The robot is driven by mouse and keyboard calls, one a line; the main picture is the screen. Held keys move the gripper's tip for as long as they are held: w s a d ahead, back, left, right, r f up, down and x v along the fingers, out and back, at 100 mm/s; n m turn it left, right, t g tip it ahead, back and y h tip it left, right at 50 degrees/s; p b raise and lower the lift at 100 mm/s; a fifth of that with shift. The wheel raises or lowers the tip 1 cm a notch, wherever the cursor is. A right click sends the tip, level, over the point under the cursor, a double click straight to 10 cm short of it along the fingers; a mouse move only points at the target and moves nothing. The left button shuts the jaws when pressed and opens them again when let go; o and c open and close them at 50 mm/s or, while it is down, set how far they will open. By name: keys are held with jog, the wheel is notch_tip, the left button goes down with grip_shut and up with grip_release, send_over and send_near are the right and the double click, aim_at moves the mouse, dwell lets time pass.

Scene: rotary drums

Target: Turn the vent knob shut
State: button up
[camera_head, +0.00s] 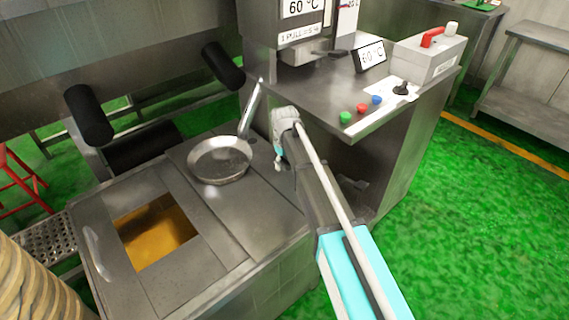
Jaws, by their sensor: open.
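A small black knob (401,88) sits on a white plate on the steel control panel; it looks like the vent knob, though no label on it is readable. Its exact setting is too small to tell. My gripper (279,163) is at the end of my arm, to the left of and below the panel, beside the frying pan and well apart from the knob. It is small and partly hidden by my own wrist, and I see nothing held in it. It is open.
Green (345,117), red (361,108) and blue (377,100) buttons lie left of the knob. A frying pan (220,160) rests on the counter (255,215).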

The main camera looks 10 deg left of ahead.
grip_shut()
jog(key=shift+m, duration=0.4)
jog(key=m, duration=0.3)
jog(key=shift+d+m, duration=0.1)
jog(key=shift+m, duration=0.2)
jog(key=m, duration=0.4)
jog(key=shift+m, duration=0.3)
jog(key=m, duration=0.8)
jog(key=shift+m, duration=0.4)
